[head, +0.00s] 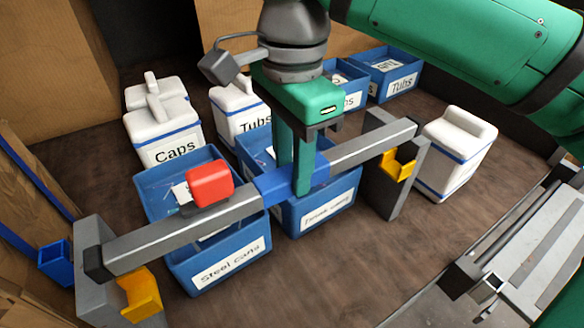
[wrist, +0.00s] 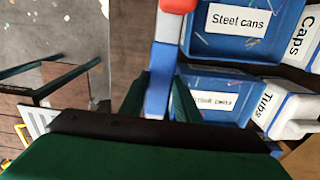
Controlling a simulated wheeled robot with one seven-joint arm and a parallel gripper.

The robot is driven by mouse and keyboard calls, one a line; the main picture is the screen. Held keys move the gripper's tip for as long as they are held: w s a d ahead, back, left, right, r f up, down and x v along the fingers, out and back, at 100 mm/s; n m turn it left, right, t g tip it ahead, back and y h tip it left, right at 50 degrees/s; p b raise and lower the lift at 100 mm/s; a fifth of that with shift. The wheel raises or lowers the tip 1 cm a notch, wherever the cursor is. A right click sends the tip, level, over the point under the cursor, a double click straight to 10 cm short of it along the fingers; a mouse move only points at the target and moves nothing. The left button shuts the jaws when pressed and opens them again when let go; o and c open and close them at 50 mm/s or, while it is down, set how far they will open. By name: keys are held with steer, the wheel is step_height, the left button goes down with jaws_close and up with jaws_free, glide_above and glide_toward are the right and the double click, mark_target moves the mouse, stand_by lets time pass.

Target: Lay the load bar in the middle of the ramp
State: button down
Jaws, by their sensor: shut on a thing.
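The load bar (head: 225,213) is a long grey bar with a blue middle section, a dark end cap at the left and a red block (head: 210,184) on it. My gripper (head: 292,180) is shut on the blue middle section, one green finger on each side. The bar slants across the head view, its ends near two grey posts with yellow cradles (head: 141,293) (head: 398,164). It appears above the cradles; whether it touches them I cannot tell. In the wrist view, the blue section (wrist: 158,92) lies between my fingers. A grey slatted metal surface (head: 535,250) at lower right may be the ramp.
Blue bins labelled Steel cans (head: 232,268) and another (head: 335,208) stand beneath the bar. White lidded containers (head: 165,135) (head: 460,150) and more blue bins (head: 390,80) stand around them. Brown floor is clear in front, at lower middle.

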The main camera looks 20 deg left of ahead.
steer(key=shift+r, duration=0.1)
steer(key=shift+r, duration=3.45)
